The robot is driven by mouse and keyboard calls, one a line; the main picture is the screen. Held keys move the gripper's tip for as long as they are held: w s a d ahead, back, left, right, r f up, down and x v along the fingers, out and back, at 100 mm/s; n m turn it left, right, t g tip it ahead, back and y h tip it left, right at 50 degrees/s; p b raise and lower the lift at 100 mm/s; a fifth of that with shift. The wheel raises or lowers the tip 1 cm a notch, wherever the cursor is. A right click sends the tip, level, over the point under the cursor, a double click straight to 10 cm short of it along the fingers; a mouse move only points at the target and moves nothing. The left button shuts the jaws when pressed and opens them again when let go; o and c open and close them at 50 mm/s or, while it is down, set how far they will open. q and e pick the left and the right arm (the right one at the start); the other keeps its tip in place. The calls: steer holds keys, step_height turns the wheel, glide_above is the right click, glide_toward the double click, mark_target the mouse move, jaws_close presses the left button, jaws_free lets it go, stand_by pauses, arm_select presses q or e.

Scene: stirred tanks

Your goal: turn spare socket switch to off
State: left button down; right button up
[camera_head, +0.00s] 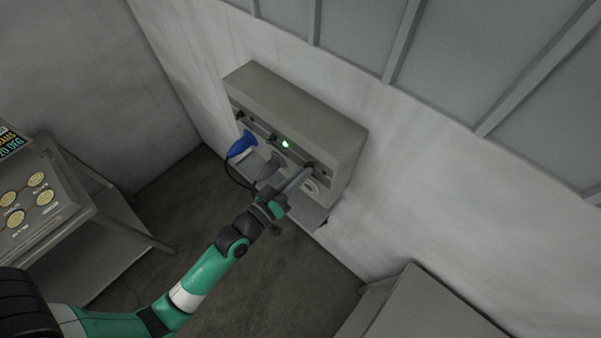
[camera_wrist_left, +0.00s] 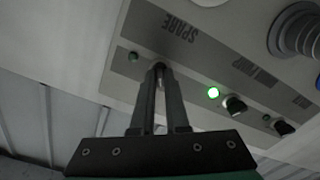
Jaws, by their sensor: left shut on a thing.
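The socket box (camera_head: 300,110) is a grey wall unit with a row of sockets and small rotary switches. The label SPARE (camera_wrist_left: 181,28) reads upside down in the left wrist view, beside a small dark lamp (camera_wrist_left: 133,57). My left gripper (camera_wrist_left: 158,72) is shut on the spare switch, and its fingers hide most of the knob. In the head view my left gripper (camera_head: 304,174) reaches the right end of the box front. The knob's setting cannot be told. My right gripper is not in view.
A lit green lamp (camera_wrist_left: 213,92) and a black knob (camera_wrist_left: 234,105) sit beside the spare switch. A blue plug (camera_head: 242,144) with a dark cable is at the box's left. A grey cabinet (camera_head: 425,305) stands at lower right, a panel desk (camera_head: 75,215) at left.

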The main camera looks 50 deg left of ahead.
arm_select(q)
steer(key=c, duration=0.9)
jaws_free()
steer(key=s+b, duration=0.1)
steer(key=s, duration=0.3)
steer(key=s+d+b, duration=0.1)
steer(key=s+b, duration=0.1)
steer(key=s, duration=0.1)
steer(key=s+b, duration=0.1)
steer(key=s, duration=0.3)
steer(key=shift+s+d+b, duration=0.3)
steer(key=shift+d+b, duration=0.05)
steer(key=shift+b, duration=0.05)
